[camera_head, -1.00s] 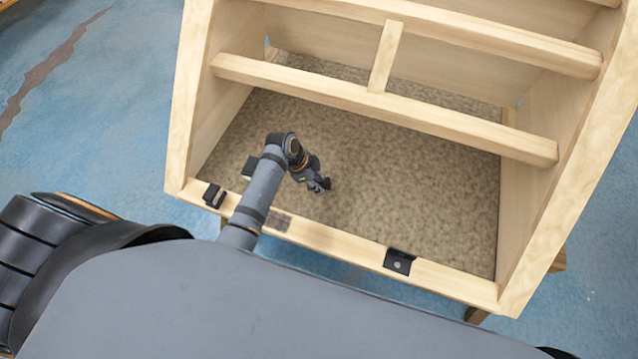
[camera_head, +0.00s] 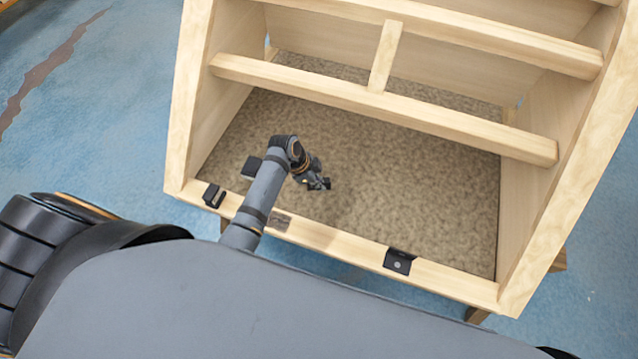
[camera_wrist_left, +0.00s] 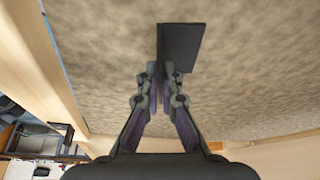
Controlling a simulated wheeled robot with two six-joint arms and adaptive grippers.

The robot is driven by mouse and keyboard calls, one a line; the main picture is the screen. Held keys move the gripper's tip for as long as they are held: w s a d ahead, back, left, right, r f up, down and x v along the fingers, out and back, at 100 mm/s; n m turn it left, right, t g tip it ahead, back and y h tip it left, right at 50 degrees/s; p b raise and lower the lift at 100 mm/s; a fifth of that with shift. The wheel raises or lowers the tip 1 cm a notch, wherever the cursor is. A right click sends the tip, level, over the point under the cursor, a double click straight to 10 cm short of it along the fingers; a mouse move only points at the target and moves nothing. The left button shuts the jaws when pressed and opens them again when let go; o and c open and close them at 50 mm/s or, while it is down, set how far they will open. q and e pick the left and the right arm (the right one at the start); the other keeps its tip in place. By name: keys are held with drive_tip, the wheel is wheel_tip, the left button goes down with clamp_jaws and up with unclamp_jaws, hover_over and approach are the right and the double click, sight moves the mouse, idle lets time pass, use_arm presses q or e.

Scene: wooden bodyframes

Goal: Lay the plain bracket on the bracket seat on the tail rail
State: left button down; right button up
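In the left wrist view a flat dark plate with a thin upright edge, taken as the plain bracket (camera_wrist_left: 183,47), stands out from between the fingertips. My left gripper (camera_wrist_left: 162,72) is closed in on its edge; it also shows in the head view (camera_head: 318,184), above the carpeted floor inside the frame, where the bracket is too small to make out clearly. The tail rail (camera_head: 335,244) is the near wooden beam. A grey-brown patch (camera_head: 280,221), perhaps the bracket seat, lies on it beside my left forearm. My right gripper is out of view.
Black brackets sit on the rail at its left end (camera_head: 213,195) and right of its middle (camera_head: 398,261). A dark block (camera_head: 251,167) is on the floor behind my forearm. A wooden crossbeam (camera_head: 375,102) spans beyond; the carpet to the right is bare.

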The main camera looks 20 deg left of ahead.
use_arm(q)
drive_tip(key=shift+r, duration=0.1)
drive_tip(key=shift+r, duration=0.25)
wheel_tip(320, 180, up, 3)
drive_tip(key=shift+s, duration=0.15)
drive_tip(key=s+a+r, duration=0.3)
drive_tip(key=s+r, duration=0.6)
drive_tip(key=s, duration=0.4)
drive_tip(key=shift+s+a+r, duration=0.15)
drive_tip(key=shift+s+r, duration=0.05)
drive_tip(key=shift+w, duration=0.15)
drive_tip(key=w+a+r+n+t+y, duration=0.1)
drive_tip(key=w+r+n+y, duration=0.1)
drive_tip(key=w+r+n, duration=0.2)
drive_tip(key=w+a+r+n+t+y, duration=0.1)
drive_tip(key=w+r+n, duration=0.3)
drive_tip(key=w+n, duration=0.5)
drive_tip(key=w+t+y, duration=0.1)
drive_tip(key=w, duration=0.5)
drive_tip(key=shift+w+r+n, duration=0.4)
